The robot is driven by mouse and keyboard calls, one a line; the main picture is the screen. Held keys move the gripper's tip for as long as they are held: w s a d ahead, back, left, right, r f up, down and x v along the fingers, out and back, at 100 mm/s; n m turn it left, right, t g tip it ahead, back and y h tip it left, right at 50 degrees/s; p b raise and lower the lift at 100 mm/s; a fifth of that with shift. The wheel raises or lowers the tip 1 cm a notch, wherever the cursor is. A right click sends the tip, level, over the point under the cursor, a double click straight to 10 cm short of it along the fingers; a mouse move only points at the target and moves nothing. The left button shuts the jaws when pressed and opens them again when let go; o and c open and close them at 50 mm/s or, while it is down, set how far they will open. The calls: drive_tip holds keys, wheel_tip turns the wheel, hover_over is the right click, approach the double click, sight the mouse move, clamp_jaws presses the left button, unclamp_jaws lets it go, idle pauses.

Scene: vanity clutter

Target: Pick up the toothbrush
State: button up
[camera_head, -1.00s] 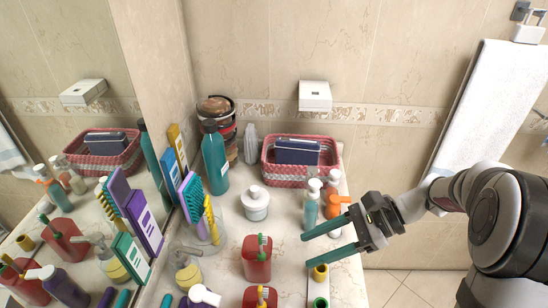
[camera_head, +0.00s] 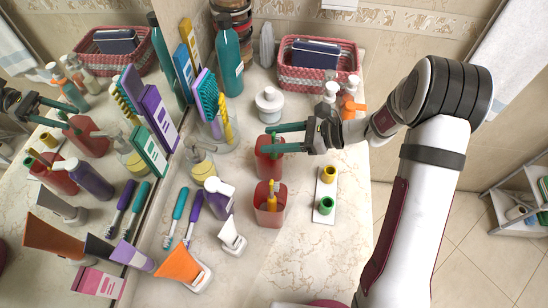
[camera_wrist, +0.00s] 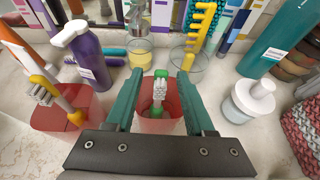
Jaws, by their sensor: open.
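A green toothbrush with white bristles (camera_wrist: 159,88) stands in the far red cup (camera_head: 268,166), which also shows in the wrist view (camera_wrist: 152,123). My gripper (camera_wrist: 160,75) is open, with one teal finger on each side of the toothbrush head. In the head view my gripper (camera_head: 264,139) is over the cup's rim. I see no contact between the fingers and the brush; the lower handle is hidden in the cup. A second, yellow-orange toothbrush (camera_head: 271,197) stands in the near red cup (camera_head: 270,216); it shows at the left in the wrist view (camera_wrist: 50,95).
A white lidded jar (camera_head: 269,105), pump bottles (camera_head: 330,92) and a red-white basket (camera_head: 289,77) stand behind. A purple bottle (camera_head: 219,196) is at left front. A white strip with yellow and green rings (camera_head: 319,213) lies right of the cups. The front right counter is clear.

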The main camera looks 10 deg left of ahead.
drive_tip(key=shift+a, duration=0.1)
clamp_jaws()
idle(1.3)
